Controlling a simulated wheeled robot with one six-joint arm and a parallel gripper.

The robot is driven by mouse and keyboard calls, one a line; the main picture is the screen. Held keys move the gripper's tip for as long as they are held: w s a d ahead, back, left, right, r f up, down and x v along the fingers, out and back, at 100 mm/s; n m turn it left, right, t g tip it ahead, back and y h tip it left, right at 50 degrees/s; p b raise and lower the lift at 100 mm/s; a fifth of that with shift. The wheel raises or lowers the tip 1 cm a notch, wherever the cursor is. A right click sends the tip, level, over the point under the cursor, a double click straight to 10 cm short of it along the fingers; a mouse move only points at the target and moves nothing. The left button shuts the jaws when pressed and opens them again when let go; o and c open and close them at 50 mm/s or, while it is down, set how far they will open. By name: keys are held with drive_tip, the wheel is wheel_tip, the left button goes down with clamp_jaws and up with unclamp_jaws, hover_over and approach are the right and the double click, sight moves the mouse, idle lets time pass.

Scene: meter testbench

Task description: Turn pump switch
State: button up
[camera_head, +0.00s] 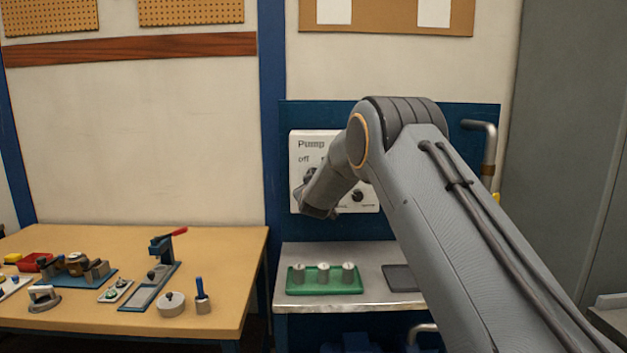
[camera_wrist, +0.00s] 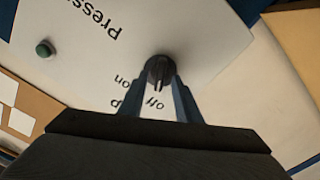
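The pump switch is a dark round knob (camera_wrist: 160,70) on the white panel (camera_head: 367,199), which is marked "Pump" and "off" in the head view. In the wrist view the knob's ridge lies toward the "off" lettering, with "on" to the left. My gripper (camera_wrist: 161,82) has one finger on each side of the knob, close against its edges. Whether the fingers press on it or stand just apart cannot be told. In the head view my gripper (camera_head: 310,185) is at the panel's left part, and my arm hides the panel's right part.
A second dark knob (camera_head: 358,195) is on the panel's lower right. A green button (camera_wrist: 44,48) shows in the wrist view. Below stands a grey bench (camera_head: 330,303) with a green tray (camera_head: 324,290) of metal cylinders. A wooden table (camera_head: 226,263) with several tools is at left.

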drive_tip(key=s+b, duration=0.2)
drive_tip(key=s, duration=0.5)
drive_tip(key=shift+s, duration=0.35)
drive_tip(key=shift+s+f, duration=0.1)
